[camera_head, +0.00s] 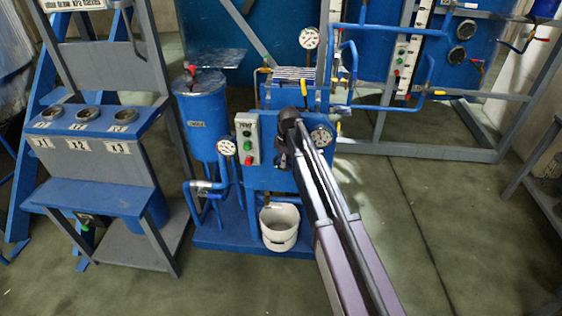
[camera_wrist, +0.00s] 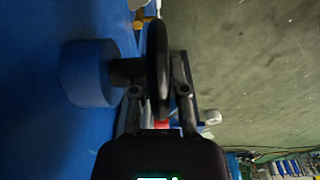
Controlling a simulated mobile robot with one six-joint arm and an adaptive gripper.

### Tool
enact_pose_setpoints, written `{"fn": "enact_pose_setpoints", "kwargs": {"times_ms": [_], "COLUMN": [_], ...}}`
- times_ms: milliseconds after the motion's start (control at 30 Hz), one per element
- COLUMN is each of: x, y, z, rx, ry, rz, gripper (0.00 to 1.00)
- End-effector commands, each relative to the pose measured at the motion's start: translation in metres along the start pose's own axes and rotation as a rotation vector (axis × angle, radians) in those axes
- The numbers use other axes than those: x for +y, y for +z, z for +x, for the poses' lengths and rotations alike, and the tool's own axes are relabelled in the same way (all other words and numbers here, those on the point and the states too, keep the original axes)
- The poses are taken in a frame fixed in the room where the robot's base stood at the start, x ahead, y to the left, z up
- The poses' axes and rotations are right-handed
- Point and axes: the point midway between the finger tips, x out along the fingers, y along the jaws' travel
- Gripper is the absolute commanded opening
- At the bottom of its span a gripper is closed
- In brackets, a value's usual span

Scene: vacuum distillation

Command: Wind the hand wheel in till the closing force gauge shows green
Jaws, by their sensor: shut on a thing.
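The black hand wheel (camera_wrist: 157,50) stands edge-on in the wrist view, on a dark shaft from a blue round boss (camera_wrist: 88,73) on the blue machine. My gripper (camera_wrist: 158,88) has one finger on each side of the wheel's rim and is shut on it. In the head view my dark arm reaches to the front of the blue machine (camera_head: 262,176) and hides most of the wheel.
A control box (camera_head: 247,139) with green and red buttons is left of my arm. A white bucket (camera_head: 279,228) stands below. Two other gauges, one on top (camera_head: 309,38) and one at left (camera_head: 226,146), sit on pipes.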

Motion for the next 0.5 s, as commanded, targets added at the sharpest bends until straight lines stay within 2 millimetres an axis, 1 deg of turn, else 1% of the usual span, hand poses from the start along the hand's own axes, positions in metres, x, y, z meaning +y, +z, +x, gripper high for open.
{"fn": "enact_pose_setpoints", "kwargs": {"times_ms": [133,400,433,467,500], "x": [-0.0008,-0.0006,-0.0006,-0.0006,-0.0005], "y": [0.0012,0.001,0.001,0.001,0.0011], "z": [0.0001,-0.0001,-0.0001,-0.0001,-0.0001], "rx": [0.047,0.053,0.052,0.052,0.052], "ry": [0.0,0.0,0.0,0.0,0.0], "rz": [0.001,0.001,0.001,0.001,0.001], "gripper": [0.0,0.0,0.23,0.32,0.44]}}
